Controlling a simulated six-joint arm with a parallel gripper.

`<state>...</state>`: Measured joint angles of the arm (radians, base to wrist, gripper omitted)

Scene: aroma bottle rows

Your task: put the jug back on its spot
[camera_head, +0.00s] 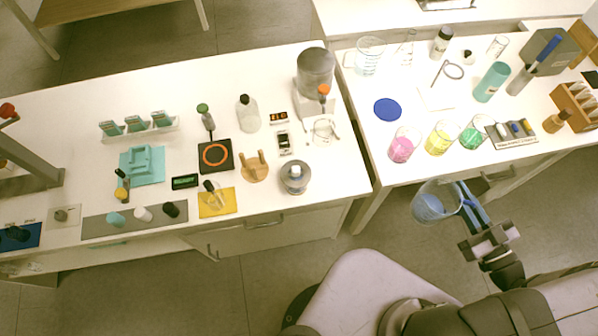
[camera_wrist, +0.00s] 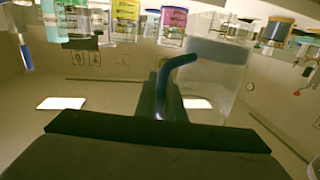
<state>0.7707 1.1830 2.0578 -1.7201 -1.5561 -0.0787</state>
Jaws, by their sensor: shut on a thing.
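The jug (camera_head: 428,205) is a clear vessel with a blue handle and some blue at its bottom. My gripper (camera_head: 468,203) is shut on its handle and holds it in the air, in front of the right table's front edge. In the wrist view the jug (camera_wrist: 215,80) is to the right of the jaws, with its blue handle (camera_wrist: 162,85) between them. A round blue spot (camera_head: 387,109) lies bare on the right table, up and left of the jug. I cannot tell from the pictures whether it is the jug's own spot.
A pink flask (camera_head: 401,148), a yellow flask (camera_head: 438,140) and a green flask (camera_head: 472,137) stand near the front edge, between the jug and the table's middle. A clear beaker (camera_head: 368,56) stands behind the blue spot. A teal bottle (camera_head: 491,82) stands farther right.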

